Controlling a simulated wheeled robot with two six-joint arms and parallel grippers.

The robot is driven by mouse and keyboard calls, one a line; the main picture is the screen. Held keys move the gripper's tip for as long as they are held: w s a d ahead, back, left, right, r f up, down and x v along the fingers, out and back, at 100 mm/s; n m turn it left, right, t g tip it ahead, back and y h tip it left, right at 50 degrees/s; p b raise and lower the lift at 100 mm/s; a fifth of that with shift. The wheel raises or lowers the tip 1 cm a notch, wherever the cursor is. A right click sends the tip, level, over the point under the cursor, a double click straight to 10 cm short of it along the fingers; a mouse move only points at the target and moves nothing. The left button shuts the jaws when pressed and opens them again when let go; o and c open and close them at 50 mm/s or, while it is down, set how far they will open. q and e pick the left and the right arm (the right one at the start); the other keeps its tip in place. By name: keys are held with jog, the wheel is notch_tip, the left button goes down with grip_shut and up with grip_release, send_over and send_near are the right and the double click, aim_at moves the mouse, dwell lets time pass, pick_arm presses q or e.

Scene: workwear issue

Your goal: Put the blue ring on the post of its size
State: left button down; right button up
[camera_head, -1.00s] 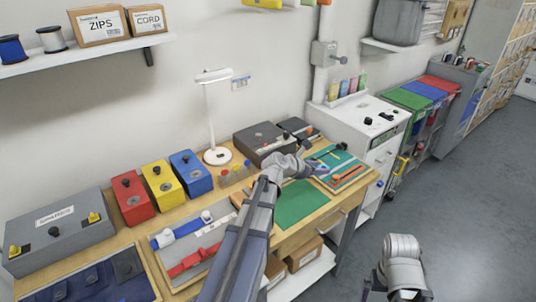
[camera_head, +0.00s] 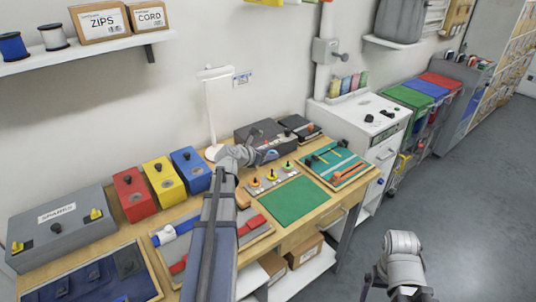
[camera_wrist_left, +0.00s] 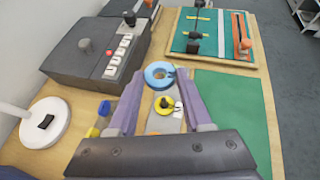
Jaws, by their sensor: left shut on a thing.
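My left gripper (camera_head: 266,155) is shut on the blue ring (camera_wrist_left: 153,70) and holds it above the bench. In the head view the ring (camera_head: 271,155) is small and partly hidden by the gripper. A board with short posts (camera_head: 271,178) lies below and in front of it, with yellow and orange-red pieces on it. In the left wrist view a yellow ring (camera_wrist_left: 163,104) around a dark post shows just below the blue ring, between the fingers. The other posts are mostly hidden there. My right arm is low at the right, its fingers not visible.
A green mat (camera_head: 293,200) lies right of the posts, with a teal tool tray (camera_head: 340,165) beyond. Dark grey boxes (camera_head: 262,133) stand behind. A white lamp (camera_head: 211,110) and red, yellow and blue boxes (camera_head: 191,170) stand to the left.

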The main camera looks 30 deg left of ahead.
pick_arm(q)
jog(key=shift+f+b, duration=2.65)
jog(key=shift+f, duration=0.25)
jog(key=shift+f+b, duration=0.85)
dwell(0.3)
grip_release()
dwell(0.5)
jog(key=shift+r, duration=0.15)
notch_tip(320, 180, up, 7)
jog(key=p, duration=0.7)
jog(key=shift+f, duration=0.3)
dwell(0.3)
